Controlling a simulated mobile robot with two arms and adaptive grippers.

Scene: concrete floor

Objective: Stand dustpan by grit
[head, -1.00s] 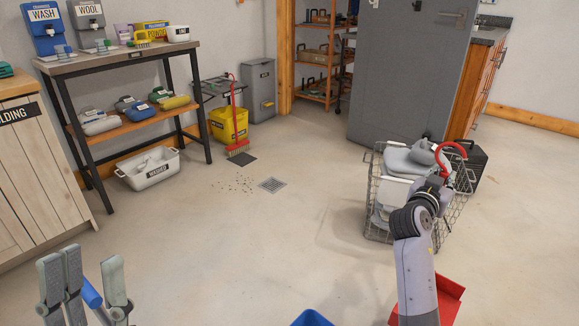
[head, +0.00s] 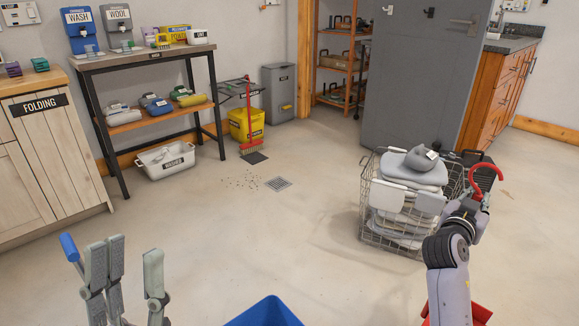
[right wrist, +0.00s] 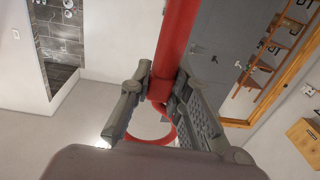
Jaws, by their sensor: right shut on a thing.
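The dustpan is red and long-handled. My right gripper (right wrist: 155,110) is shut on its upright handle (right wrist: 178,40). In the head view its hooked handle top (head: 487,168) shows above my right gripper (head: 472,205), and part of the red pan (head: 482,315) shows at the bottom edge, mostly hidden by my arm. The grit (head: 240,181) is a scatter of dark specks on the floor, well ahead and left of the dustpan. My left gripper (head: 135,265) is open at lower left, its fingers apart with nothing between them.
A floor drain (head: 278,184) lies right of the grit. A wire basket of laundry (head: 370,220) stands near my right arm. Open floor lies between me and the grit.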

